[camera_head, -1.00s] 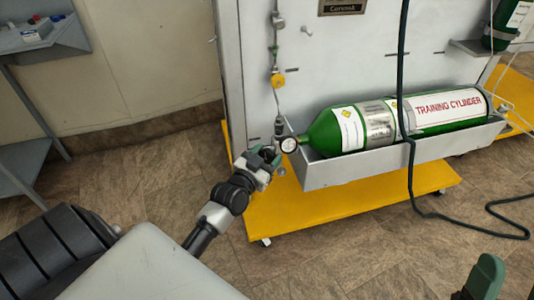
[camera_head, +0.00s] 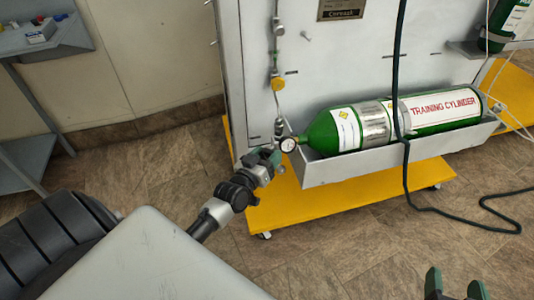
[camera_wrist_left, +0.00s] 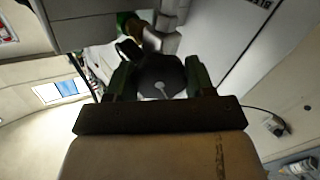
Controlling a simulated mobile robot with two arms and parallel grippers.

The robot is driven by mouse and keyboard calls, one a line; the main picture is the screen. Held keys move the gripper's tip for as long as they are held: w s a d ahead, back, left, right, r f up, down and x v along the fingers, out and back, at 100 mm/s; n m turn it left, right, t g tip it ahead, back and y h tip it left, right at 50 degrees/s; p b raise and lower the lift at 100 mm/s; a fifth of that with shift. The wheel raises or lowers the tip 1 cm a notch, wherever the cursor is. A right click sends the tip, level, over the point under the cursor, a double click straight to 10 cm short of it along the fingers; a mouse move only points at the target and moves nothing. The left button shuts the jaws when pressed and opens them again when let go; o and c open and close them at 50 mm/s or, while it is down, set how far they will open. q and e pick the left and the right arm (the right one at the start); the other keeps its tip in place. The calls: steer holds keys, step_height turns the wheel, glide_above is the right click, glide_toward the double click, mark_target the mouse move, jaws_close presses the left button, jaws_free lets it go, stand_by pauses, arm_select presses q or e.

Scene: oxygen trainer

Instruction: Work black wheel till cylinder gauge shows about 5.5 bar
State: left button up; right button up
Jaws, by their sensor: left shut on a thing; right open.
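The green training cylinder (camera_head: 345,128) lies on its side in a grey tray (camera_head: 390,160). The round white-faced cylinder gauge (camera_head: 288,145) sits at its left, valve end; its reading is too small to tell. My left gripper (camera_head: 268,157) is just left of and below the gauge, at the valve. In the left wrist view the black wheel (camera_wrist_left: 160,76) lies between the green fingers of my left gripper (camera_wrist_left: 158,82), which is shut on it. In the head view the gripper hides most of the wheel. My right gripper (camera_head: 455,287) is open and empty at the bottom right.
A yellow wheeled base (camera_head: 350,195) carries the grey panel (camera_head: 350,70). A yellow fitting (camera_head: 278,84) is on the line above the gauge. A dark hose (camera_head: 402,60) hangs before the cylinder and trails onto the floor. A grey shelf (camera_head: 40,45) stands at upper left.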

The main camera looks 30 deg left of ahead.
steer(key=shift+d+f, duration=0.1)
steer(key=shift+f, duration=0.05)
arm_select(q)
steer(key=o, duration=0.9)
steer(key=shift+s, duration=0.6)
steer(key=s+p, duration=0.2)
steer(key=s, duration=0.7)
steer(key=shift+s+d, duration=0.1)
steer(key=shift+s, duration=0.25)
arm_select(e)
steer(key=s+d+f+g+h, duration=0.2)
steer(key=s+f+g, duration=0.3)
steer(key=s+g, duration=0.1)
steer(key=shift+d+f+g, duration=0.3)
steer(key=shift+f+g, duration=0.1)
steer(key=shift+w, duration=0.1)
